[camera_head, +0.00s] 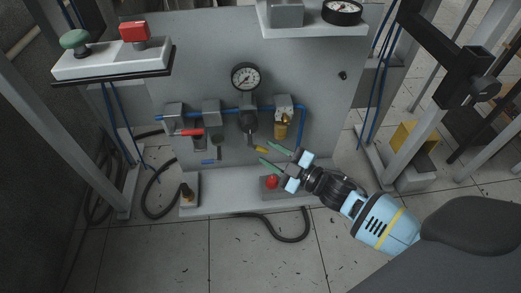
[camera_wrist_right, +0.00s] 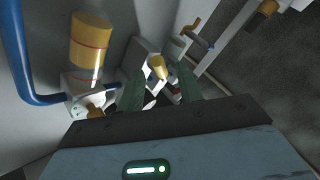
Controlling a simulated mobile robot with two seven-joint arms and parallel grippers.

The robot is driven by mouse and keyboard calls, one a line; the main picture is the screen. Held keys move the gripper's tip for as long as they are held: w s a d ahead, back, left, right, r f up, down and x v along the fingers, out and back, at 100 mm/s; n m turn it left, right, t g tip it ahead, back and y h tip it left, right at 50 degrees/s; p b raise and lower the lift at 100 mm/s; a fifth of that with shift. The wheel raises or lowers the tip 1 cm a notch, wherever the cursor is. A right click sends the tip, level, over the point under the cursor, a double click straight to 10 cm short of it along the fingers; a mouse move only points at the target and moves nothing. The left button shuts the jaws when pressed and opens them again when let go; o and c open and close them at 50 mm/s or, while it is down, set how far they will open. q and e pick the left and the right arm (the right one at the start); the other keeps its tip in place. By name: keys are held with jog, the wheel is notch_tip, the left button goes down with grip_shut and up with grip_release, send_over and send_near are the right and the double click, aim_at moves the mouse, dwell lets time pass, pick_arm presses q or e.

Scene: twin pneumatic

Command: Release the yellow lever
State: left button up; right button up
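The yellow lever (camera_head: 260,149) shows as a short yellow piece low on the grey panel, right of the lower middle. My right gripper (camera_head: 266,152) comes in from the lower right. Its two green fingers are spread apart, with their tips just beside the lever's yellow end, one above and one below. In the right wrist view a yellow round-ended piece (camera_wrist_right: 158,67), seemingly this lever, stands between and beyond the open fingers (camera_wrist_right: 158,92). Whether either finger touches it, I cannot tell. My left gripper is not in view.
A yellow-bowled unit (camera_head: 281,130) hangs above the right gripper, with a blue pipe (camera_head: 303,128) beside it. A red button (camera_head: 271,182) sits on the ledge below. A gauge (camera_head: 246,77), red lever (camera_head: 191,132) and blue lever (camera_head: 208,162) are further left.

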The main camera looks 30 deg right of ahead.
aim_at(264, 151)
jog(key=shift+b+x, duration=0.45)
jog(key=shift+x, duration=1.35)
jog(key=shift+c, duration=0.4)
grip_shut()
